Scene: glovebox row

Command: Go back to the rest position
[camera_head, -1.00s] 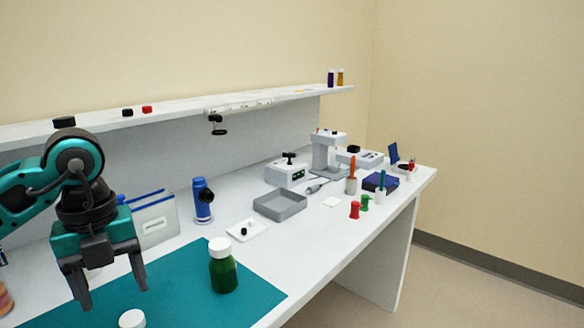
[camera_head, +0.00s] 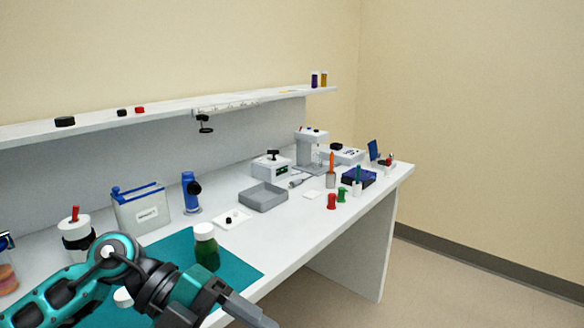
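My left arm comes in from the lower left, low over the front of the teal mat (camera_head: 240,271). My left gripper (camera_head: 248,310) points to the lower right, just in front of a green bottle with a white cap (camera_head: 206,248). Its fingers are seen edge-on, so I cannot tell whether they are apart; I see nothing held. The green bottle stands upright on the mat, partly hidden by my arm. A second white cap (camera_head: 122,297) shows behind my arm, its lower part hidden. My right gripper is not in view.
A grey tray (camera_head: 263,197), a blue device (camera_head: 190,193), a labelled box (camera_head: 142,210) and a white jar with a red tip (camera_head: 75,230) stand on the bench. Red (camera_head: 332,201) and green (camera_head: 342,194) small items stand near its right edge. Floor is free at right.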

